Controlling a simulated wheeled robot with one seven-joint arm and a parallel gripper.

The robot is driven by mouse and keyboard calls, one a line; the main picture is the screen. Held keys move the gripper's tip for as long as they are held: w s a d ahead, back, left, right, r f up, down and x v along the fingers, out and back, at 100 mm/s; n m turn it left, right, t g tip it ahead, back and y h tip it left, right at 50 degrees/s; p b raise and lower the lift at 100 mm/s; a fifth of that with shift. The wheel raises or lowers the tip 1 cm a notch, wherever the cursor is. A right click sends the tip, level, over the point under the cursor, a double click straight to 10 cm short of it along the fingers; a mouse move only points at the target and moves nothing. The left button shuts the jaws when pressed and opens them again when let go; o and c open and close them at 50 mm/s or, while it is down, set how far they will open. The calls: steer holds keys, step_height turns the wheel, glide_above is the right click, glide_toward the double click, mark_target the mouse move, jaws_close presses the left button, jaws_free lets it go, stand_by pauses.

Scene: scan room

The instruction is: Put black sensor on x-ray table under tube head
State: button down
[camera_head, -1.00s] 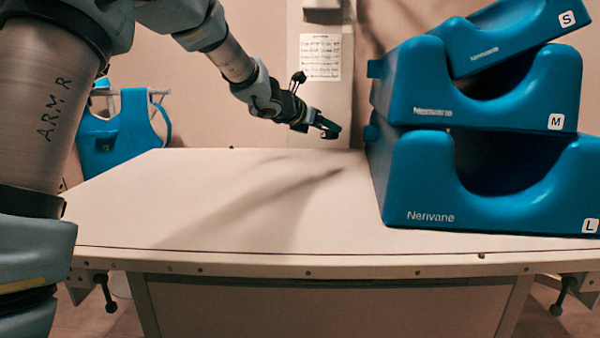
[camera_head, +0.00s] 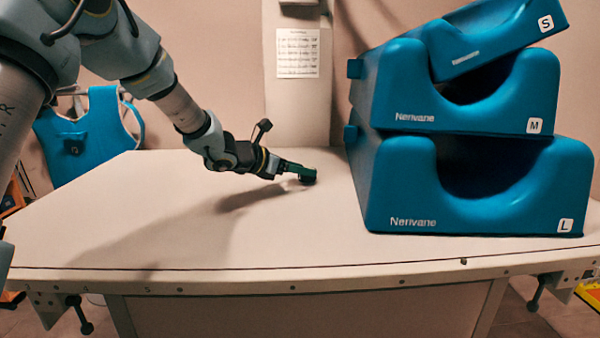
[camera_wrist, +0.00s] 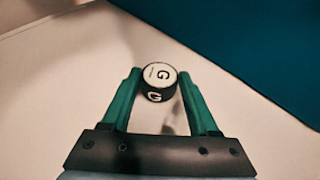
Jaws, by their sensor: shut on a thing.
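The black sensor (camera_wrist: 157,94) is a small round puck with a white top marked G, held between the green fingertips of my gripper (camera_wrist: 158,88) in the wrist view. In the head view my gripper (camera_head: 300,172) is low over the x-ray table (camera_head: 180,225), left of the blue blocks, with the dark sensor (camera_head: 308,180) at its tip. I cannot tell whether the sensor touches the table top. The tube head is not clearly visible; only the lower part of a pale column (camera_head: 298,110) shows behind the table.
A stack of blue foam blocks (camera_head: 400,185) marked S, M and L stands on the right of the table, close to my gripper. The table's left and front are clear. A blue apron (camera_head: 88,135) hangs behind the left edge. A printed sheet (camera_head: 298,53) is on the column.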

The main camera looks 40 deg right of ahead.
steer(key=shift+f, duration=0.35)
steer(key=shift+f+b, duration=0.2)
steer(key=shift+b, duration=0.1)
steer(key=shift+c, duration=0.8)
jaws_free()
steer(key=shift+r, duration=0.15)
steer(key=shift+r+p, duration=0.2)
steer(key=shift+p, duration=0.3)
steer(key=b+v, duration=0.2)
steer(key=v, duration=0.9)
steer(key=shift+a, duration=0.4)
